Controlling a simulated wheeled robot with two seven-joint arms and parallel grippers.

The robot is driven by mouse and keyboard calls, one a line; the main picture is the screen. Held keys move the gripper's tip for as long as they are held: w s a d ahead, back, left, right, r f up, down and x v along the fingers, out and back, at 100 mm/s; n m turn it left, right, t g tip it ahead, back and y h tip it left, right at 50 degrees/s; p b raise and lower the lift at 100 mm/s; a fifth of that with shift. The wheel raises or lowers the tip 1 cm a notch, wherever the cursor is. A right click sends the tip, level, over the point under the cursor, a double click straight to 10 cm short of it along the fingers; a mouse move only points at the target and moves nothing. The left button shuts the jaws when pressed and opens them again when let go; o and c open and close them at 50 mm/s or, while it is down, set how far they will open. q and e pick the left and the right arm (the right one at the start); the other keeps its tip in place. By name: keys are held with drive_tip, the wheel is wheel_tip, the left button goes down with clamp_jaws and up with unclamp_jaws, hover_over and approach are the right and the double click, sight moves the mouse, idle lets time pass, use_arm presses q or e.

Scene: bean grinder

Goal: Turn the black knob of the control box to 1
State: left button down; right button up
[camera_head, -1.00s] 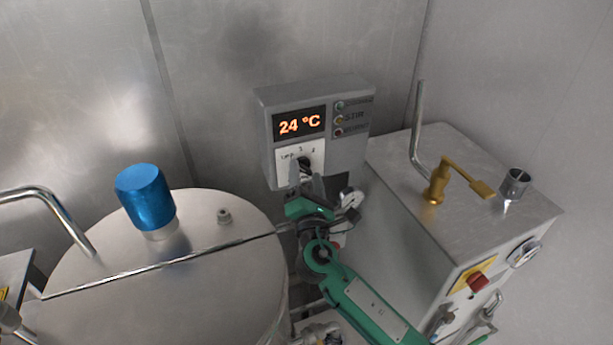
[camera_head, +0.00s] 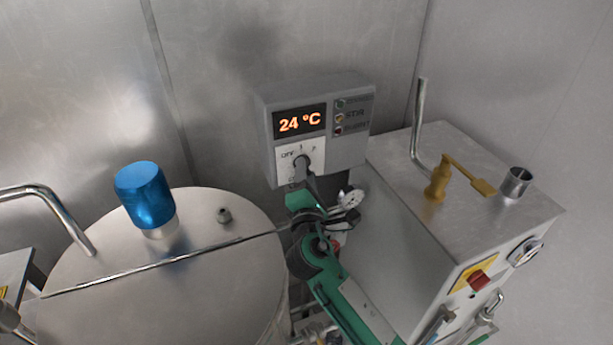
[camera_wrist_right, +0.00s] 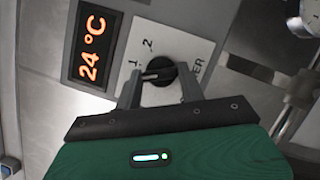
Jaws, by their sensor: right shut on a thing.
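The control box (camera_head: 349,150) is a grey box on the back wall, with a lit display (camera_head: 299,122) reading 24 °C. Its black knob (camera_head: 301,163) sits on a white label plate below the display. The knob also shows in the right wrist view (camera_wrist_right: 160,70), near the printed 1 and 2; a pale mark on it lies toward its left side, by the 1. My right gripper (camera_head: 304,181) has its fingers on either side of the knob and is shut on it; the fingers also show in the wrist view (camera_wrist_right: 160,90). My left gripper is out of view.
A steel vessel (camera_head: 190,270) with a blue cap (camera_head: 145,195) stands at the left. A steel machine (camera_head: 460,215) with a brass handle (camera_head: 440,180) stands at the right. A round gauge (camera_head: 350,198) is close beside my right gripper.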

drive_tip(key=shift+r+m+g+h+p, duration=0.15)
drive_tip(key=shift+m+g+p, duration=0.25)
drive_tip(key=shift+m, duration=0.9)
drive_tip(key=shift+f+m+g+h+p, duration=0.15)
drive_tip(key=shift+m+g+p, duration=0.25)
drive_tip(key=shift+m, duration=0.9)
drive_tip(key=shift+r, duration=0.1)
drive_tip(key=o, duration=1)
drive_tip(key=s+b, duration=0.5)
drive_tip(key=s, duration=0.9)
